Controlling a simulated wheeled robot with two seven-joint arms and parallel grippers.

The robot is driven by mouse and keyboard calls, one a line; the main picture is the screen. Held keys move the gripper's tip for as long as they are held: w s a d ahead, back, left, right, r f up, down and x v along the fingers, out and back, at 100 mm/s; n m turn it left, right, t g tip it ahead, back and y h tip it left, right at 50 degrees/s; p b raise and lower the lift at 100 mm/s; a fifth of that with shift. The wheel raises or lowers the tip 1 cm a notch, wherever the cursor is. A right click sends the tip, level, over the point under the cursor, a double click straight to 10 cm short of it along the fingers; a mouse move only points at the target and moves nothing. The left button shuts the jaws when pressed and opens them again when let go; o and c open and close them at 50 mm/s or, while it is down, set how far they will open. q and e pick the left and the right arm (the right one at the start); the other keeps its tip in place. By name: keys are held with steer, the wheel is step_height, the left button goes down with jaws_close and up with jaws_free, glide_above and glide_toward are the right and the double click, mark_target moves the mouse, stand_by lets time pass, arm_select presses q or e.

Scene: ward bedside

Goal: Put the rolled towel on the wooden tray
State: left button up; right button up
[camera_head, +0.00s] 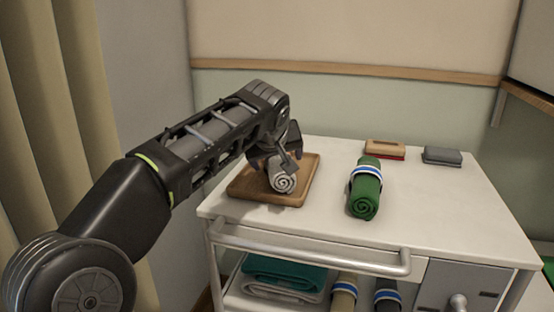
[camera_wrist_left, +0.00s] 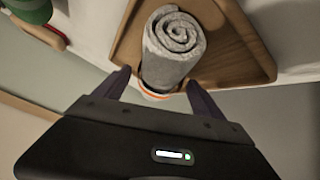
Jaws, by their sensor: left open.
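A grey rolled towel (camera_head: 283,182) lies on the wooden tray (camera_head: 247,190) at the left of the cart top. In the left wrist view the towel (camera_wrist_left: 175,42) shows its spiral end, with an orange and white band near its far part, and the tray (camera_wrist_left: 240,62) is under it. My left gripper (camera_head: 285,160) is at the towel, partly hiding it. In the wrist view the fingers (camera_wrist_left: 160,90) are apart, one on each side of the banded part, and a gap shows beside the towel. My right gripper is not in view.
A green rolled towel (camera_head: 366,190) with a blue and white band lies right of the tray. A brush-like block (camera_head: 384,150) and a grey box (camera_head: 442,156) are behind. A rail (camera_head: 310,255) runs along the cart's front. The right of the top (camera_head: 440,215) is clear.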

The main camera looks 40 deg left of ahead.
arm_select(q)
steer(key=p+v, duration=0.1)
steer(key=v, duration=1)
